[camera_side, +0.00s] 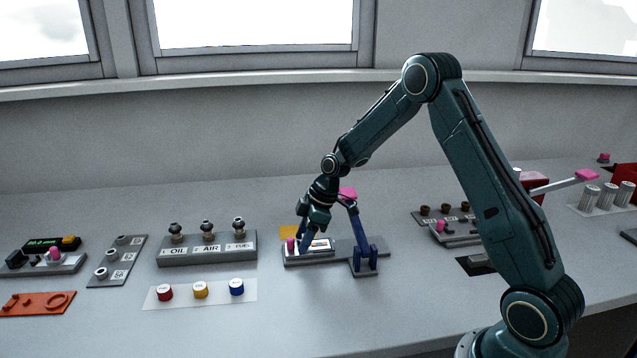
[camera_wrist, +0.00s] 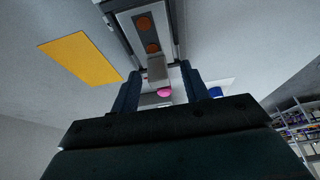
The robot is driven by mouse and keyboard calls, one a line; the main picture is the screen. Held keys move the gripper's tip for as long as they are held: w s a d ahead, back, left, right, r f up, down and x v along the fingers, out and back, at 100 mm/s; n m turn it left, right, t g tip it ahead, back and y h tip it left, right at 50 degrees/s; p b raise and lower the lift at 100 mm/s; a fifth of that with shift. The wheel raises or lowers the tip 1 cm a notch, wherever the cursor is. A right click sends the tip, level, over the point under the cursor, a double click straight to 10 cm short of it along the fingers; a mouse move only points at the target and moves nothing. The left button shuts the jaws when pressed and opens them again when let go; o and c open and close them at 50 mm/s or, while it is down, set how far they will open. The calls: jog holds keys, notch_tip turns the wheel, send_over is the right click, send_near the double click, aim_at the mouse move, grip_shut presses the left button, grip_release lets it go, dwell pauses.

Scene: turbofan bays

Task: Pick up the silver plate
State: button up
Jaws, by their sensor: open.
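A small silver plate (camera_side: 320,245), pale with dark edges, sits on a grey fixture base (camera_side: 372,250) in the middle of the bench. A pink knob (camera_side: 291,244) stands at the left end of that base. My gripper (camera_side: 304,240) is low over the left part of the fixture, beside the plate. In the wrist view my gripper (camera_wrist: 162,88) is open, with a pink knob (camera_wrist: 164,93) and a small silver block (camera_wrist: 158,70) showing between the dark fingers. I cannot tell whether the fingers touch anything. My gripper partly hides the plate's left end.
A blue hinged bracket (camera_side: 358,232) with a pink top stands close to my gripper's right. A yellow square (camera_wrist: 80,58) lies behind the fixture. The oil, air and fuel block (camera_side: 207,251) is left. Coloured caps (camera_side: 201,289) lie in front. Open bench lies in front of the fixture.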

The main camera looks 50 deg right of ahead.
jog(key=c, duration=0.9)
jog(key=shift+r, duration=0.2)
notch_tip(320, 180, up, 20)
jog(key=shift+f, duration=0.15)
dwell(0.5)
